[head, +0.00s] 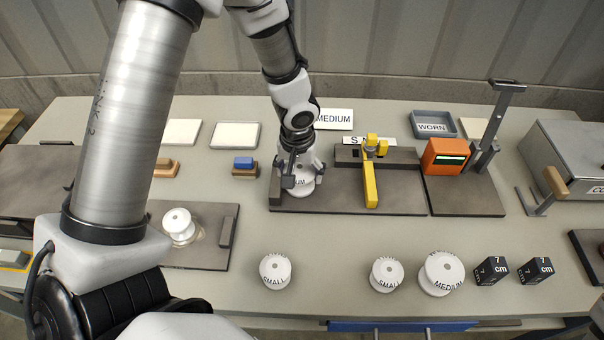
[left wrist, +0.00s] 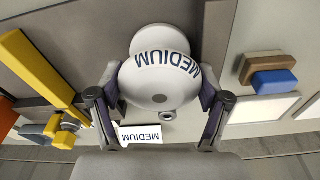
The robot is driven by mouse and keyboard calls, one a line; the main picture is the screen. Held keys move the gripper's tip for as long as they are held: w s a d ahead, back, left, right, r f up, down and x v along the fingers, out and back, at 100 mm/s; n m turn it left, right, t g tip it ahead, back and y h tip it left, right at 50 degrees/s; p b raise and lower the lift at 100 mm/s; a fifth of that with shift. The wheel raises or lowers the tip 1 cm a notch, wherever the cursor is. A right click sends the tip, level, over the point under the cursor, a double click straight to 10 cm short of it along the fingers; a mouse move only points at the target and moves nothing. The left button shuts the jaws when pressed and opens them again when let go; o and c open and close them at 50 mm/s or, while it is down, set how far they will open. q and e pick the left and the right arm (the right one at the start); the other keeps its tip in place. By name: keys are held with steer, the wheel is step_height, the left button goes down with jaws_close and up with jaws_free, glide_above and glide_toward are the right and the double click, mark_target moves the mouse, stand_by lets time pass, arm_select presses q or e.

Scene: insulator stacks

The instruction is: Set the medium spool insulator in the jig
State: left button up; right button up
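A white medium spool insulator (head: 302,184) is at the left end of a dark jig plate (head: 335,203), beside a dark upright block. My left gripper (head: 300,178) comes down over it from above. In the left wrist view the spool (left wrist: 158,85), lettered MEDIUM, sits between the two fingers (left wrist: 160,108), and their pads appear to press its sides. Whether its base touches the plate cannot be told. A yellow clamp (head: 370,185) stands on the jig to the right of the spool. My right gripper is out of view.
Small spools (head: 275,270) (head: 386,274) and another medium spool (head: 441,273) stand along the front, with two black cubes (head: 491,271) to their right. An orange gauge (head: 445,157) on a stand is right of the jig. A white spool (head: 178,226) stands on the left plate.

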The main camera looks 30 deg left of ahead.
arm_select(q)
steer(key=shift+s+d+r, duration=0.1)
steer(key=shift+s+d, duration=0.05)
steer(key=o, duration=1.7)
steer(key=shift+r+p, duration=0.3)
steer(key=shift+p, duration=0.1)
steer(key=r, duration=0.3)
steer(key=s+r+p, duration=0.1)
steer(key=r, duration=0.6)
steer(key=shift+s+d+r, duration=0.15)
steer(key=shift+d+r, duration=0.05)
steer(key=shift+r, duration=0.55)
